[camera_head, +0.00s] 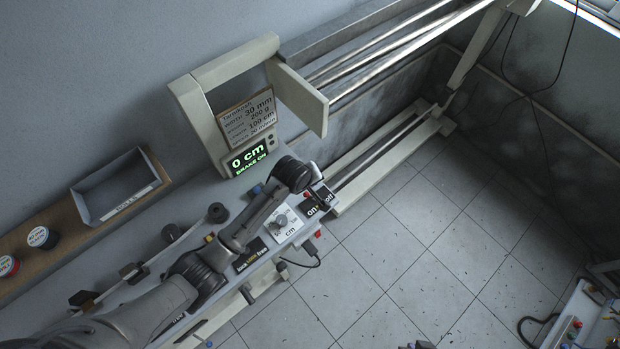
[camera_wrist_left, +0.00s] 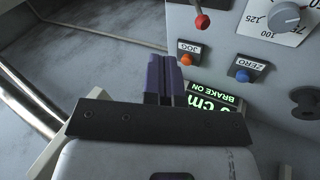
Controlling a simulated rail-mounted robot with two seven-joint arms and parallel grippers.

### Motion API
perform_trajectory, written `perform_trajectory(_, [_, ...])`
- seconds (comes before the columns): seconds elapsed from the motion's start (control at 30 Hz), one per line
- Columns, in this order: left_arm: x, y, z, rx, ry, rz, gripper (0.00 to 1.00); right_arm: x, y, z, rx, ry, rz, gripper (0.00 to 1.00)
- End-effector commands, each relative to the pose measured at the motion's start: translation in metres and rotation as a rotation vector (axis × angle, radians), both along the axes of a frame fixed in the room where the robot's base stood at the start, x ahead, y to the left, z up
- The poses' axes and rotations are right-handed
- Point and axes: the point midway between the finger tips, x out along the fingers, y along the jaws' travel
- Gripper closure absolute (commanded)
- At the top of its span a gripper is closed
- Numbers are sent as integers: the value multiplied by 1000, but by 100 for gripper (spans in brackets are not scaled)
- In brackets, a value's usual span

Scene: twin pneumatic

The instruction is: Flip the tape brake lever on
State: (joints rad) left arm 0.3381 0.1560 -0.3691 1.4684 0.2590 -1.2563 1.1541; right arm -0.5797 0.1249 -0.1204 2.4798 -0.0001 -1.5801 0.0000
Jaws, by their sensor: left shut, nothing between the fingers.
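A lever with a red ball tip (camera_wrist_left: 202,20) shows at the top of the left wrist view, on the light panel beside the dial. The black on/off plate (camera_head: 319,205) lies on the panel in the head view. The display (camera_head: 248,158) reads "0 cm" and "BRAKE ON"; part of it shows in the left wrist view (camera_wrist_left: 216,101). My left gripper (camera_head: 314,177) is over the panel near the on/off plate. Its purple fingers (camera_wrist_left: 166,80) are shut and empty, apart from the red ball in the picture. My right gripper is not in view.
An orange JOG button (camera_wrist_left: 187,59) and a blue ZERO button (camera_wrist_left: 243,75) sit close to the fingers. The dial (camera_head: 281,221) is beside the on/off plate. A lock/free plate (camera_head: 250,255) lies further left. A grey tray (camera_head: 115,187) stands at the left.

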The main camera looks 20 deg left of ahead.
Motion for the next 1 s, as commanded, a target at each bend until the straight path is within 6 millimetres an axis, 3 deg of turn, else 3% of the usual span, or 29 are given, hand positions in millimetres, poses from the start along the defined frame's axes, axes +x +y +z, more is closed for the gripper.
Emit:
perform_trajectory(0.2, [-4, 2, 9, 0, 0, 0, 100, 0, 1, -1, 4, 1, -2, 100])
perform_trajectory(0.83, [-4, 1, 10, 0, 0, 0, 100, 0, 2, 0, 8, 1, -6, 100])
perform_trajectory(1.0, [-5, 1, 10, 39, -12, -80, 100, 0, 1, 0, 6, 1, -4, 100])
